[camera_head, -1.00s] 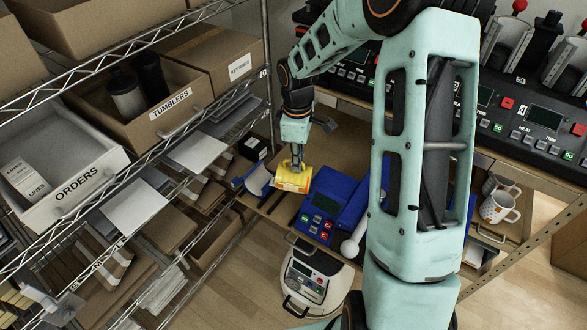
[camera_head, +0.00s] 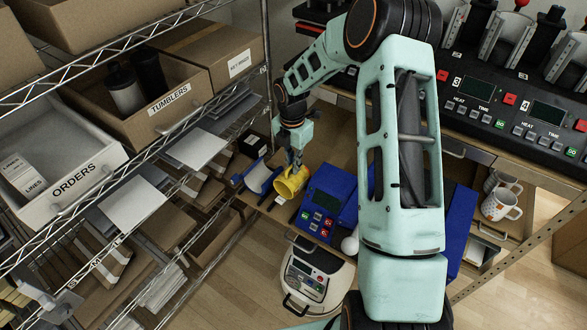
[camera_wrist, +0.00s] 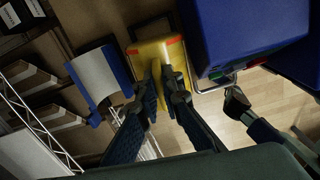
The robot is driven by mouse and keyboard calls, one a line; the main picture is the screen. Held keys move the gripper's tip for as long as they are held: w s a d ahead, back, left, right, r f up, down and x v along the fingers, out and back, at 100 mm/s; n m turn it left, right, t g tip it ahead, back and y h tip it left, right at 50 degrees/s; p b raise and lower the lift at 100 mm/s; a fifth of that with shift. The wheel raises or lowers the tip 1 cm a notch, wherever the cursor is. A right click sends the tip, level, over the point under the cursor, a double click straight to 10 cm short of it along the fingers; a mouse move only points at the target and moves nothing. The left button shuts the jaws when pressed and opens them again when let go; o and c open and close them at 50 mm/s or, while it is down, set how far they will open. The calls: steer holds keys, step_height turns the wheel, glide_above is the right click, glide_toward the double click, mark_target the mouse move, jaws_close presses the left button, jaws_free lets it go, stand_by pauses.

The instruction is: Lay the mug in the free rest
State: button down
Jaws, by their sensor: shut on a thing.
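The yellow mug (camera_head: 288,186) is in my gripper (camera_head: 296,162), over the brown bench between the shelf rack and the blue press. It is tilted, and its far side is hidden. In the wrist view my two dark fingers (camera_wrist: 163,76) close on the yellow mug (camera_wrist: 145,52), which has orange-red marks. A blue holder with a pale curved face (camera_head: 260,178) is just left of the mug; it also shows in the wrist view (camera_wrist: 100,74). I cannot tell whether this holder is the free rest. A dark frame (camera_wrist: 152,28) shows beside the mug there.
The blue press with its keypad (camera_head: 326,208) is close on the right of the mug. A white machine (camera_head: 316,275) stands below in front. The wire shelf rack with the Orders bin (camera_head: 75,190) borders the left. White patterned mugs (camera_head: 500,204) are far right.

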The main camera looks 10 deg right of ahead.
mark_target(295, 178)
steer(key=shift+w+f+n, duration=0.2)
steer(key=shift+f+n, duration=0.2)
steer(key=shift+f, duration=0.3)
steer(key=shift+f+b, duration=2.05)
steer(key=shift+f, duration=0.65)
steer(key=c, duration=0.6)
jaws_free()
steer(key=shift+f, duration=0.1)
steer(key=shift+c, duration=0.2)
steer(key=shift+s+d, duration=0.2)
steer(key=shift+d, duration=0.05)
steer(key=shift+c, duration=0.7)
